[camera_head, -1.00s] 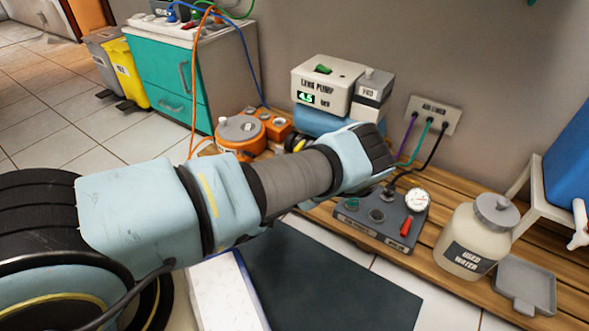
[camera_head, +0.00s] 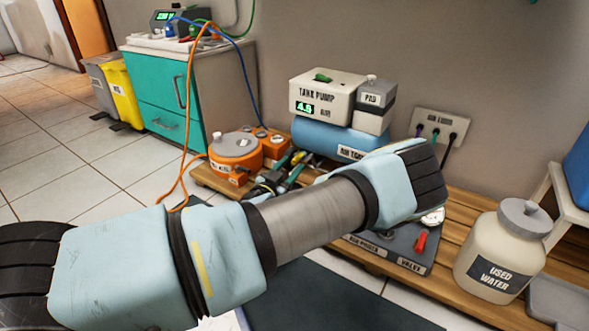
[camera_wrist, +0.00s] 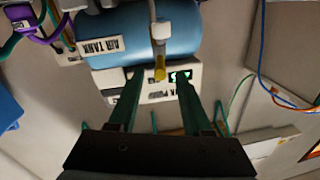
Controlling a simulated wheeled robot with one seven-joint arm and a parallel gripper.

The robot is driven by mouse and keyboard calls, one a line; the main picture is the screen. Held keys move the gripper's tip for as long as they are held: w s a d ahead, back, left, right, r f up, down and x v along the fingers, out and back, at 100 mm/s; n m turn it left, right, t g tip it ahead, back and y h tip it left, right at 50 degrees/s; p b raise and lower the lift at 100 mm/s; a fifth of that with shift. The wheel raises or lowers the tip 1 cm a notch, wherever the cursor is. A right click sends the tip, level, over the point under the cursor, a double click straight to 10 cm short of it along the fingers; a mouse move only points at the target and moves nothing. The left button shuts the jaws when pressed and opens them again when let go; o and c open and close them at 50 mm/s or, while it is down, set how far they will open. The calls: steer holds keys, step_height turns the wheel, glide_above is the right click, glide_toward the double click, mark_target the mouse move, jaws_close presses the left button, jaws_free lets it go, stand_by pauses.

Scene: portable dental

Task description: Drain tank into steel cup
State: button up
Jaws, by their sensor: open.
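The blue air tank (camera_head: 335,137) lies under the tank pump (camera_head: 326,96), whose green display reads about 4.6. The tank also shows in the wrist view (camera_wrist: 120,34), upside down, with its label. A pale fitting with a yellow tip (camera_wrist: 160,68) sits against the tank in that view, in line with the gap between the fingers. My gripper (camera_wrist: 160,78) is open, its two green fingers spread and pointing toward the tank and pump. Nothing is seen held. In the head view my wrist hides the fingers. I cannot make out a steel cup.
The valve panel (camera_head: 408,258) with its red lever is partly hidden by my arm. A used-water jar (camera_head: 500,255) stands right of it on the wooden slats. Orange canisters (camera_head: 236,150) and loose tools lie left of the tank. The wall socket plate (camera_head: 440,124) holds hoses.

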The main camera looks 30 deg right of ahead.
mark_target(299, 159)
steer(key=shift+b+x, duration=0.45)
steer(key=shift+x, duration=1)
steer(key=shift+c, duration=0.2)
jaws_close()
